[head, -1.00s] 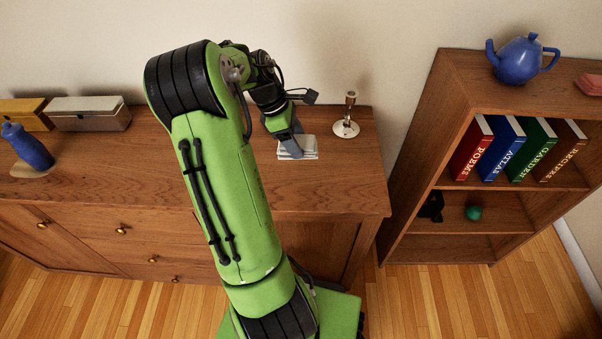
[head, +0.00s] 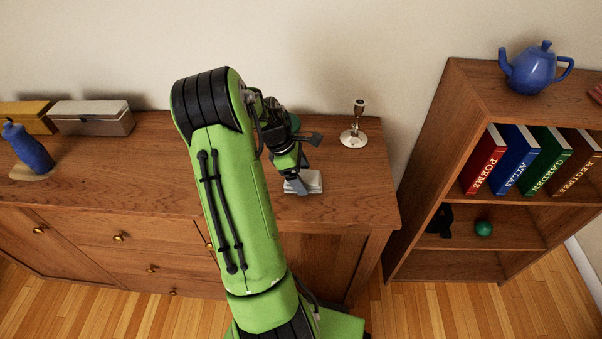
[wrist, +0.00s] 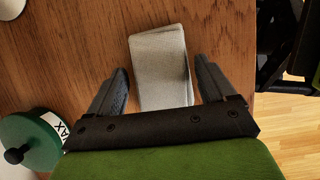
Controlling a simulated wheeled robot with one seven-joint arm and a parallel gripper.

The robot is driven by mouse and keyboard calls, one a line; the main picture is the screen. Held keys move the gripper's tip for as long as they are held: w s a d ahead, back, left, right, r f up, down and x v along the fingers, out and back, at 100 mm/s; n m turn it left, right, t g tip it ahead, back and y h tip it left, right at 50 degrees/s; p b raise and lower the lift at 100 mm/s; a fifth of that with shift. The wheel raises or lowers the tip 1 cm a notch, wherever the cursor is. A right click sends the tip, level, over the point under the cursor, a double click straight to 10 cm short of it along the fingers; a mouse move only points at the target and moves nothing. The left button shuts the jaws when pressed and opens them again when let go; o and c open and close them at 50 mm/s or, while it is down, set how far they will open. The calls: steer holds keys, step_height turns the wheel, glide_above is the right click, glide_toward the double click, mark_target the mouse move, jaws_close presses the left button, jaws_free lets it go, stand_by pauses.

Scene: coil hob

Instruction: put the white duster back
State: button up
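The white duster (head: 312,184) is a folded white cloth lying on the wooden cabinet top, near its front edge at the right end. In the wrist view the duster (wrist: 160,62) lies between the two fingers of my gripper (wrist: 161,70), with a narrow gap on each side. My gripper (head: 297,182) points down at the duster in the head view and is open. The fingers partly cover the cloth's left part there.
A green-lidded tin (wrist: 30,140), its label partly reading "AX", stands behind the gripper. A silver candlestick (head: 354,138) stands at the back right. A blue bottle (head: 28,148) and two boxes are at the left. A bookshelf (head: 420,165) stands to the right.

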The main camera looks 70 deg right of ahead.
steer(key=shift+o, duration=0.4)
steer(key=shift+r, duration=0.15)
steer(key=p+v, duration=0.4)
steer(key=v, duration=0.8)
steer(key=shift+p, duration=0.3)
